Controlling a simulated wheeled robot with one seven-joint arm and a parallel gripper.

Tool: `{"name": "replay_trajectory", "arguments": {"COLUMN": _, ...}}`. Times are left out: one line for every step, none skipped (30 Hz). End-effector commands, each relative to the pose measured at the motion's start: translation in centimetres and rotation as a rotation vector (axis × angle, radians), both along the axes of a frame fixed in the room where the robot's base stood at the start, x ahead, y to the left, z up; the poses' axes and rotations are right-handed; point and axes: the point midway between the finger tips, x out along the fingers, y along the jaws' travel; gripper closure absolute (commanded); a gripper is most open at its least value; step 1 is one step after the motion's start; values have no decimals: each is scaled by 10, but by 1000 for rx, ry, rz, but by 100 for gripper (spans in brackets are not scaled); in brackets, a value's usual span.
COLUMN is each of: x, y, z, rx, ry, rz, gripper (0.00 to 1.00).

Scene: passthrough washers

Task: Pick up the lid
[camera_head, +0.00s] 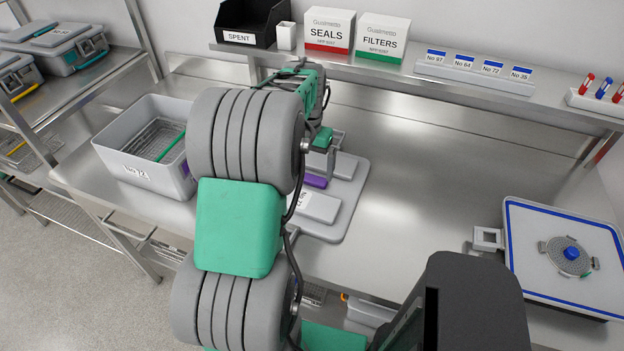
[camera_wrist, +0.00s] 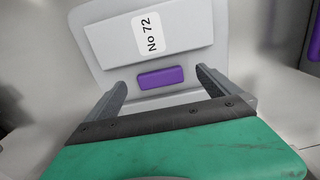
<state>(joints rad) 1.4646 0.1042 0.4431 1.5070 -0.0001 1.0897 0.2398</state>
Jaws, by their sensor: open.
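The grey lid (camera_head: 353,192) lies flat on the steel bench, with raised panels, a white label and a purple grip (camera_head: 316,181). In the wrist view the lid (camera_wrist: 92,14) shows a label reading No 72, and its purple grip (camera_wrist: 161,77) appears between my fingertips. My gripper (camera_wrist: 160,82) is open above the lid, with a finger on each side of the grip; I cannot tell whether they touch it. In the head view my gripper (camera_head: 330,157) is partly hidden by my arm, which also covers part of the lid.
An open grey crate (camera_head: 140,172) with a mesh basket stands left of my arm. A blue-bordered tray (camera_head: 530,255) with a round disc is at right. A shelf behind holds a black bin (camera_head: 250,22), SEALS box (camera_head: 329,30) and FILTERS box (camera_head: 382,36). The bench middle is clear.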

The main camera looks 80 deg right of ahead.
Motion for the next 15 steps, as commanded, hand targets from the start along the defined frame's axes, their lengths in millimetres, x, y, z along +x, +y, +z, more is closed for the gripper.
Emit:
{"name": "replay_trajectory", "arguments": {"x": -1, "y": 0, "z": -4, "rx": 2, "ry": 1, "rz": 0, "gripper": 0}}
{"name": "replay_trajectory", "arguments": {"x": -2, "y": -1, "z": -8, "rx": 2, "ry": 0, "rz": -1, "gripper": 0}}
{"name": "replay_trajectory", "arguments": {"x": -3, "y": -1, "z": -15, "rx": 4, "ry": 0, "rz": -1, "gripper": 0}}
{"name": "replay_trajectory", "arguments": {"x": -4, "y": -1, "z": -21, "rx": 4, "ry": 0, "rz": -1, "gripper": 0}}
{"name": "replay_trajectory", "arguments": {"x": -5, "y": -2, "z": -26, "rx": 4, "ry": 0, "rz": -1, "gripper": 0}}
{"name": "replay_trajectory", "arguments": {"x": -5, "y": -2, "z": -34, "rx": 4, "ry": 0, "rz": -1, "gripper": 0}}
{"name": "replay_trajectory", "arguments": {"x": -5, "y": -3, "z": -40, "rx": 3, "ry": 1, "rz": 0, "gripper": 0}}
{"name": "replay_trajectory", "arguments": {"x": -5, "y": -3, "z": -44, "rx": 1, "ry": 0, "rz": 0, "gripper": 0}}
{"name": "replay_trajectory", "arguments": {"x": -5, "y": -3, "z": -48, "rx": 0, "ry": 0, "rz": 0, "gripper": 0}}
{"name": "replay_trajectory", "arguments": {"x": -5, "y": -3, "z": -50, "rx": -1, "ry": 0, "rz": 0, "gripper": 0}}
{"name": "replay_trajectory", "arguments": {"x": -4, "y": -3, "z": -51, "rx": -2, "ry": 0, "rz": 1, "gripper": 0}}
{"name": "replay_trajectory", "arguments": {"x": -4, "y": -4, "z": -52, "rx": -3, "ry": -1, "rz": 1, "gripper": 0}}
{"name": "replay_trajectory", "arguments": {"x": -4, "y": -4, "z": -52, "rx": -3, "ry": -1, "rz": 1, "gripper": 0}}
{"name": "replay_trajectory", "arguments": {"x": -4, "y": -4, "z": -52, "rx": -3, "ry": -1, "rz": 1, "gripper": 0}}
{"name": "replay_trajectory", "arguments": {"x": -4, "y": -4, "z": -52, "rx": -3, "ry": -1, "rz": 1, "gripper": 0}}
